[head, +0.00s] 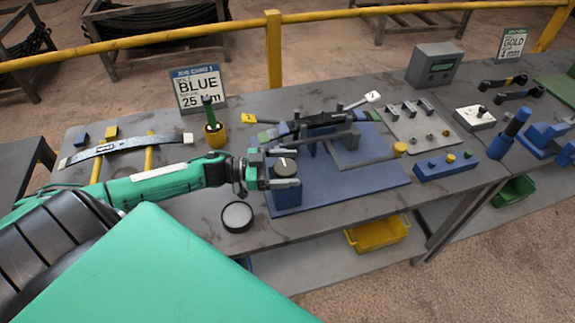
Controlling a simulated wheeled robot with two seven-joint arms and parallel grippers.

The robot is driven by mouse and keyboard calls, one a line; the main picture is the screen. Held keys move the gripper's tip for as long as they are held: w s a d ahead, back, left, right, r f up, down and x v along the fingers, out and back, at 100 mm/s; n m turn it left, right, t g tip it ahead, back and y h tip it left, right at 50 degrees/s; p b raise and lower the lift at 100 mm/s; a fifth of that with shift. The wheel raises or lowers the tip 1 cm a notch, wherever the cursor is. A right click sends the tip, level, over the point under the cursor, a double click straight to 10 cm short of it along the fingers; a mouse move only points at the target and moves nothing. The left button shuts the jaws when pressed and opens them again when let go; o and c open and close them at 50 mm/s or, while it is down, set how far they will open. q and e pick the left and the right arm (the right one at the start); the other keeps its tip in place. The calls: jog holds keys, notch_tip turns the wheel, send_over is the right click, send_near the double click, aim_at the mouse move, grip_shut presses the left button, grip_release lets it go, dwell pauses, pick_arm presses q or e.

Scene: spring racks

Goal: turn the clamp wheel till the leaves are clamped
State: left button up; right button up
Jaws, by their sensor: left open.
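The clamp wheel (286,167) is a dark round knob with a pale mark on top, at the front left of the blue clamp fixture (375,182). My left gripper (281,168) is open at the wheel, with its fingers around or beside it; whether they touch it I cannot tell. Behind it, a stack of dark leaves (318,121) lies across the fixture. One strip slants up to a white tip (372,97), and a yellow tip (249,118) shows on the left, so the ends look fanned out. The clamp's jaw is partly hidden. My right gripper is not in view.
A curved spring leaf (115,147) rests on yellow stands at the left. A yellow cup (215,136) with a green tool and a round black dish (237,216) are near my arm. A grey plate with pegs (425,128) and a blue block (444,167) stand right of the fixture.

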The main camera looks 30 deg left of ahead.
pick_arm(q)
jog(key=shift+d, duration=0.1)
jog(key=shift+c, duration=0.4)
jog(key=c, duration=0.9)
jog(key=shift+w+f+m+g+h+b, duration=0.1)
jog(key=shift+m+g+h+b, duration=0.3)
jog(key=shift+m+g+b, duration=0.25)
jog(key=m+g+h+b, duration=0.1)
jog(key=m+g+b, duration=0.1)
jog(key=g, duration=0.1)
jog(key=shift+f+h, duration=0.1)
jog(key=shift+h, duration=0.2)
jog(key=m+g+b, duration=0.1)
jog(key=g+b, duration=0.1)
jog(key=m+g+h+b, duration=0.1)
jog(key=m+g, duration=0.1)
jog(key=g, duration=0.1)
jog(key=shift+m+g+b, duration=0.25)
jog(key=shift+g+b, duration=0.1)
jog(key=shift+s+m+g+b, duration=0.2)
jog(key=shift+m+g+b, duration=0.3)
jog(key=shift+m+g, duration=0.3)
jog(key=shift+g, duration=0.4)
jog(key=shift+r, duration=0.2)
